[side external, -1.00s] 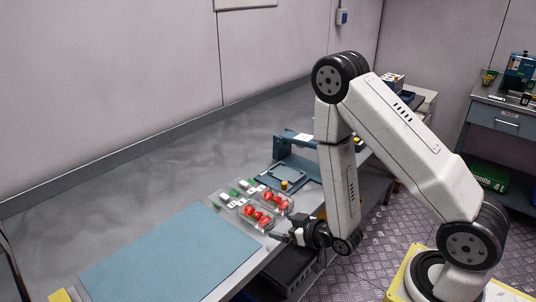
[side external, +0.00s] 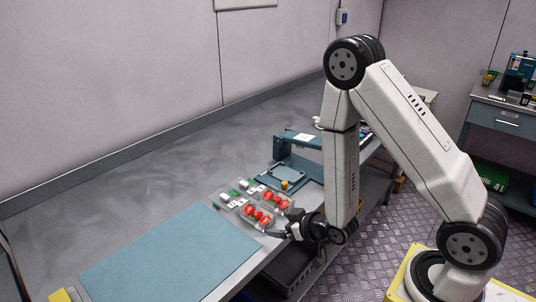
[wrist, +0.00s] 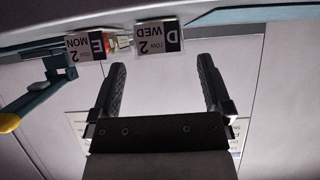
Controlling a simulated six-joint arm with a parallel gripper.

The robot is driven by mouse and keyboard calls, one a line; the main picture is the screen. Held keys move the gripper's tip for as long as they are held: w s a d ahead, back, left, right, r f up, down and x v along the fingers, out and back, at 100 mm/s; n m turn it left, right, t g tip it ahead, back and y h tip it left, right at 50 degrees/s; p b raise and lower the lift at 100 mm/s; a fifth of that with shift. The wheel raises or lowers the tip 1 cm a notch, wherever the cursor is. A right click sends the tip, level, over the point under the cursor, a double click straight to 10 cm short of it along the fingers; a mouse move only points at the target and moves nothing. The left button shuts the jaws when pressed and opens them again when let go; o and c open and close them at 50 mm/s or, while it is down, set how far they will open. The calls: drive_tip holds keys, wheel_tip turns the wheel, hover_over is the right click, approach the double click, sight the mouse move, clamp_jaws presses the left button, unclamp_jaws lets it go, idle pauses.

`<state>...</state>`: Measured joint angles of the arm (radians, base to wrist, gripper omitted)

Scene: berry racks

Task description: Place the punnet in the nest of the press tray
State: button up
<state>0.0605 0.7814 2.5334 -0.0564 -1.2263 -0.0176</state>
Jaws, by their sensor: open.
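Two clear punnets of red berries, a near punnet (side external: 257,216) and a far punnet (side external: 275,201), sit on the rack near the bench's front edge in the side view. My gripper (side external: 280,224) is open and empty at the front edge, right beside these punnets; contact cannot be told. In the wrist view my gripper (wrist: 160,85) shows two dark fingers spread apart with nothing between them. The blue press tray (side external: 290,171) stands farther back along the bench. Its nest looks empty.
Day labels reading WED row 2 (wrist: 158,36) and MON row 2 (wrist: 84,44) appear upside down beyond my fingers. A blue mat (side external: 170,255) covers the near bench. A yellow knob (side external: 284,185) stands by the press tray. The bench behind is clear.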

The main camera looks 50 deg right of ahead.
drive_tip(key=shift+w+r+g, duration=0.15)
drive_tip(key=shift+r+g, duration=0.4)
drive_tip(key=shift+g, duration=0.05)
drive_tip(key=shift+s+a+r+g, duration=0.1)
drive_tip(key=shift+s+r+g, duration=0.1)
drive_tip(key=shift+r+g, duration=0.3)
drive_tip(key=shift+s+a+r+g, duration=0.15)
drive_tip(key=shift+r+g, duration=0.15)
drive_tip(key=shift+g, duration=0.3)
drive_tip(key=s+r+g, duration=0.6)
drive_tip(key=s+r, duration=0.1)
drive_tip(key=s, duration=0.1)
drive_tip(key=shift+a+r, duration=0.15)
drive_tip(key=shift+a, duration=0.25)
drive_tip(key=shift+w, duration=0.1)
drive_tip(key=t, duration=0.2)
approach(256, 213)
drive_tip(key=shift+w+a+f, duration=0.1)
drive_tip(key=shift+w+f, duration=0.2)
drive_tip(key=shift+f, duration=0.3)
drive_tip(key=shift+f, duration=0.1)
drive_tip(key=shift+x, duration=1.2)
